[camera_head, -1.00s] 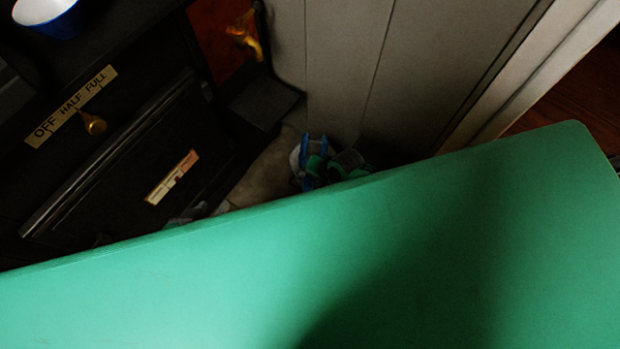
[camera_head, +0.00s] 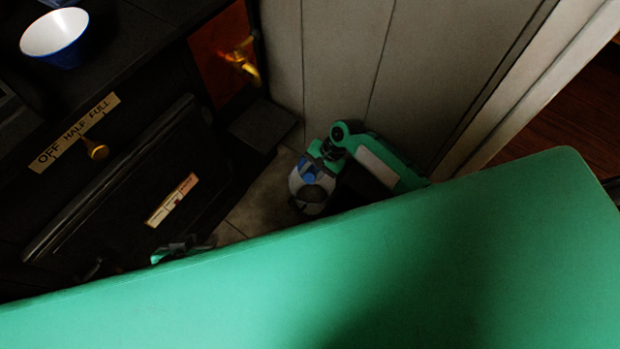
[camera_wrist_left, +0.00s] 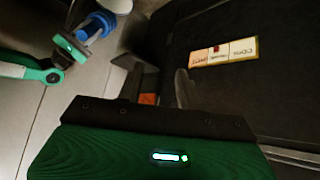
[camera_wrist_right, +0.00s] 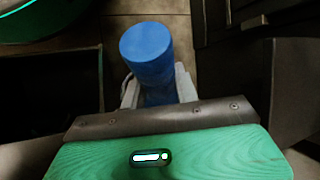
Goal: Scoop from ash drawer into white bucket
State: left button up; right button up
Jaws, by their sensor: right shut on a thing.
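My right gripper (camera_head: 310,178) is low beside the pale wall panels in the head view. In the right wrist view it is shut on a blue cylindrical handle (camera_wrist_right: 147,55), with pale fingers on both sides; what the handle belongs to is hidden. The blue part also shows in the left wrist view (camera_wrist_left: 96,27). My left gripper (camera_head: 180,249) is low by the dark stove front, partly behind my green body; its dark fingers look apart and empty in the left wrist view (camera_wrist_left: 160,90). I cannot clearly make out the ash drawer or the white bucket.
The stove has a labelled dark front panel (camera_head: 130,185) and a brass knob (camera_head: 95,151). A white-and-blue bowl (camera_head: 55,38) stands on top. A brass fitting (camera_head: 242,62) sticks out near the corner. A little tiled floor (camera_head: 262,200) shows between stove and wall.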

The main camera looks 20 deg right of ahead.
jog(key=shift+w+d+r+m+g+y, duration=0.2)
jog(key=shift+w+r+g, duration=0.15)
jog(key=shift+w, duration=0.2)
jog(key=shift+w+d+r+m+g+y, duration=0.1)
jog(key=shift+w+d+r+g+y, duration=0.1)
jog(key=shift+w+g, duration=0.3)
jog(key=shift+w+d+r+m+g+y, duration=0.1)
jog(key=shift+w+d+r+g, duration=0.15)
jog(key=shift+w, duration=0.35)
jog(key=shift+w+d+r+g+b, duration=0.1)
jog(key=shift+w+r+g+b, duration=0.15)
jog(key=shift+r+g+b, duration=0.05)
